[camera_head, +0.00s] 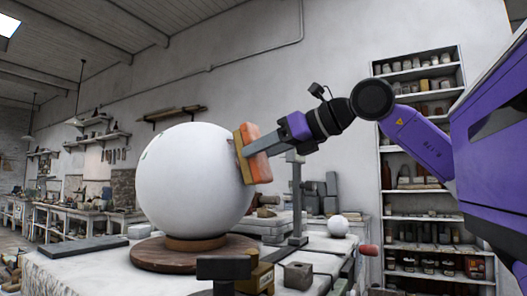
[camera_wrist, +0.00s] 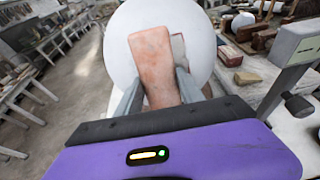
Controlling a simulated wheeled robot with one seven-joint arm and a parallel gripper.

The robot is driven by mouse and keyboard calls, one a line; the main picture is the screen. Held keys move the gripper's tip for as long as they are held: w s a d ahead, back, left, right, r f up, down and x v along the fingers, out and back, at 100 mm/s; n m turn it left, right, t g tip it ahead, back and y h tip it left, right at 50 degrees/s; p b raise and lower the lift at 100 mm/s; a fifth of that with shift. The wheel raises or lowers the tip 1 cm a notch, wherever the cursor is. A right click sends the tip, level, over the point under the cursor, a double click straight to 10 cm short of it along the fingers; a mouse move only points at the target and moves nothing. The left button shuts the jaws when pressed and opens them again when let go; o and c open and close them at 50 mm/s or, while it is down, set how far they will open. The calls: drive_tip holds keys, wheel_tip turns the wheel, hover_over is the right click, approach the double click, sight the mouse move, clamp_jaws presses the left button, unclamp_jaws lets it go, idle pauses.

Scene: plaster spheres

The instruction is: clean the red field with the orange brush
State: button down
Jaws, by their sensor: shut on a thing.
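The orange brush (camera_head: 256,153) is a block with a tan face, held at the right side of a large white sphere (camera_head: 187,180). My gripper (camera_head: 285,134) is shut on the brush. In the wrist view the brush (camera_wrist: 155,62) stands between my gripper's fingers (camera_wrist: 157,88), in front of the sphere (camera_wrist: 117,45). The tan face is against or very close to the sphere; I cannot tell if it touches. A small greenish mark (camera_head: 147,156) shows at the sphere's upper left. No red field shows on the visible part of the sphere.
The sphere rests on a round brown turntable (camera_head: 165,256) on a pale worktable (camera_head: 80,275). A grey upright stand (camera_head: 297,200) and a small white ball (camera_head: 338,226) are to the right. Dark blocks (camera_head: 222,267) stand in front. A shelf (camera_head: 420,150) is behind my arm.

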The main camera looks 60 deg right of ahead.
drive_tip(key=shift+w, duration=0.2)
drive_tip(key=shift+s+f+b, duration=0.2)
drive_tip(key=shift+f+b, duration=0.4)
drive_tip(key=shift+s+f+b, duration=0.2)
drive_tip(key=shift+f+b, duration=0.35)
drive_tip(key=shift+b, duration=0.05)
drive_tip(key=shift+r, duration=0.15)
drive_tip(key=shift+w+d+r+p, duration=0.1)
drive_tip(key=shift+w+r+p, duration=0.15)
drive_tip(key=shift+r+p, duration=0.4)
drive_tip(key=shift+w+a+r+p, duration=0.1)
drive_tip(key=shift+w+r+p, duration=0.1)
drive_tip(key=shift+r+p, duration=0.4)
drive_tip(key=shift+w+d+r+p, duration=0.1)
drive_tip(key=shift+w+r+p, duration=0.15)
drive_tip(key=shift+r+p, duration=0.4)
drive_tip(key=shift+r, duration=0.1)
drive_tip(key=shift+b, duration=0.35)
drive_tip(key=shift+s+f+b, duration=0.25)
drive_tip(key=shift+f+b, duration=0.4)
drive_tip(key=shift+f, duration=0.05)
drive_tip(key=shift+s+f+b, duration=0.2)
drive_tip(key=shift+f+b, duration=0.4)
drive_tip(key=shift+f, duration=0.15)
drive_tip(key=shift+s+f+b, duration=0.25)
drive_tip(key=shift+f+b, duration=0.4)
drive_tip(key=shift+f, duration=0.05)
